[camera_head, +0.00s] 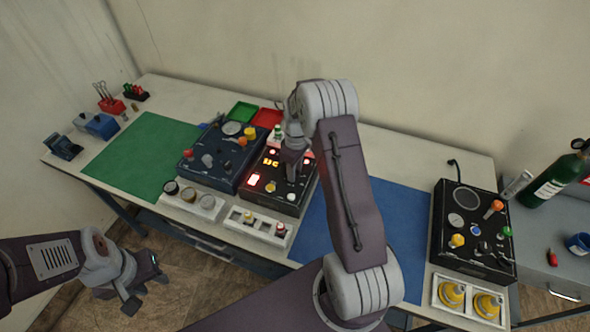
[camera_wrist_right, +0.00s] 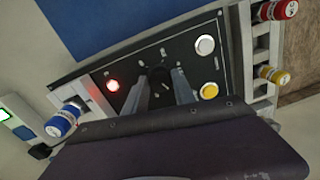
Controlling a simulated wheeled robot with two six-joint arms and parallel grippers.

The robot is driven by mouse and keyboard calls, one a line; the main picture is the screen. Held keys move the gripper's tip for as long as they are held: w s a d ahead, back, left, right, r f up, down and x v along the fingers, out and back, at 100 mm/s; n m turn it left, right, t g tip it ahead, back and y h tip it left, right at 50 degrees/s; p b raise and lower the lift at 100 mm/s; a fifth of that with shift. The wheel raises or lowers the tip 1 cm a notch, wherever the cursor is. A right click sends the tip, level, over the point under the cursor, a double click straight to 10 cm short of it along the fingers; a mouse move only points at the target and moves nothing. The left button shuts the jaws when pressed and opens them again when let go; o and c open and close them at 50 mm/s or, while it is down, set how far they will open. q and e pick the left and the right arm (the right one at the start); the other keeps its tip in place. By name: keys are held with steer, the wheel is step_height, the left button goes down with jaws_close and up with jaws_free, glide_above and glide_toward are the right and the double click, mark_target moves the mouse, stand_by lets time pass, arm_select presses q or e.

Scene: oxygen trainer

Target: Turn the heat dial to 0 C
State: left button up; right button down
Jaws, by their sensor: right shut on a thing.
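The black trainer panel (camera_head: 283,197) stands mid-table with a lit orange-red readout (camera_head: 271,162) that seems to say 33C, though it is small. My right gripper (camera_head: 291,172) reaches down onto this panel from above. In the right wrist view, its two fingers (camera_wrist_right: 165,92) are shut on the dark heat dial (camera_wrist_right: 160,77), which is partly hidden between them. Marks on the panel surround the dial. In the head view, the arm hides the dial. My left gripper (camera_head: 148,287) is empty and open, low at the left, off the table and away from the panel.
A red lamp (camera_wrist_right: 113,85), a white button (camera_wrist_right: 205,45) and a yellow button (camera_wrist_right: 209,90) sit close around the dial. A blue trainer panel (camera_head: 217,160) stands left of it. A blue mat (camera_head: 405,220) to the right is clear, as is the green mat (camera_head: 140,155).

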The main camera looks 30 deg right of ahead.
steer(key=shift+w+r+n, duration=0.1)
steer(key=shift+w+n, duration=0.05)
steer(key=shift+n, duration=0.45)
steer(key=c, duration=1)
jaws_free()
steer(key=shift+c, duration=0.2)
step_height(320, 180, up, 9)
steer(key=b, duration=0.1)
steer(key=shift+d, duration=0.15)
